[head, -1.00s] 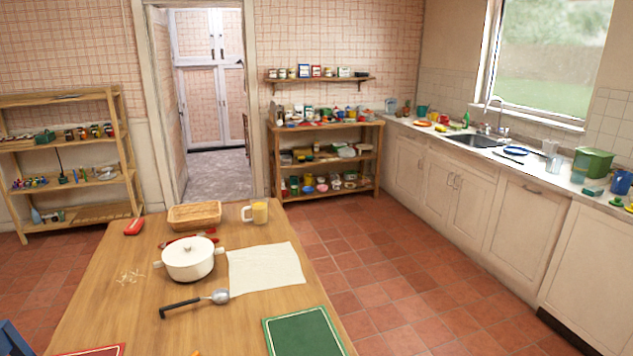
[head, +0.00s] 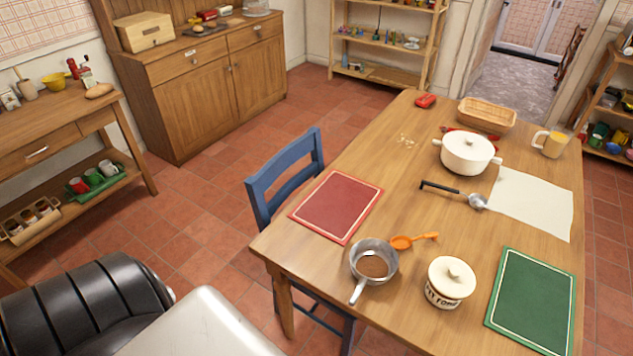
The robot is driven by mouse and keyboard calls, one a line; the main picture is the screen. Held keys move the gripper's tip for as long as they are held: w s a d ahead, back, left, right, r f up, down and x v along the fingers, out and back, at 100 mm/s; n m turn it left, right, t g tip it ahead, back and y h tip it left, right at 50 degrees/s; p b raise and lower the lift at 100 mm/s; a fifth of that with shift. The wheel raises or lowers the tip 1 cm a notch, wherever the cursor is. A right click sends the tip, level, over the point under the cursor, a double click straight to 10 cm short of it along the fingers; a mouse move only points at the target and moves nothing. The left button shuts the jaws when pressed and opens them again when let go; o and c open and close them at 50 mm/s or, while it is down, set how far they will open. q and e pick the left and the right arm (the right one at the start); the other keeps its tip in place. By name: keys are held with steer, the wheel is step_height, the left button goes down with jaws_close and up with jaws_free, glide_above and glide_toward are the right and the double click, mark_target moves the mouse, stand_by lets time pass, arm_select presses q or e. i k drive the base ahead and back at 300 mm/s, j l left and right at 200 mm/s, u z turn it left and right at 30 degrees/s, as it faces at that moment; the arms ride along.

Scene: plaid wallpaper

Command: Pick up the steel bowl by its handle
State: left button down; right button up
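The steel bowl (head: 389,274) stands upright near the front edge of the wooden table in the head view. It has a short steel handle (head: 357,292) pointing toward the near edge, and something brown shows inside. It looks like a small saucepan. Neither of my grippers is in view, and nothing is touching the bowl.
An orange spoon (head: 402,242) lies close beside the bowl. A lidded cream jar (head: 449,292), a green mat (head: 530,305), a red mat (head: 337,207), a black-handled ladle (head: 476,200) and a white pot (head: 467,158) are around it. A blue chair (head: 262,186) stands at the table's left edge.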

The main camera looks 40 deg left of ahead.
mark_target(373, 261)
steer(key=u, duration=1.6)
steer(key=k+l+u, duration=0.25)
steer(key=u, duration=0.2)
steer(key=k+l+u, duration=0.4)
steer(key=i+j, duration=0.1)
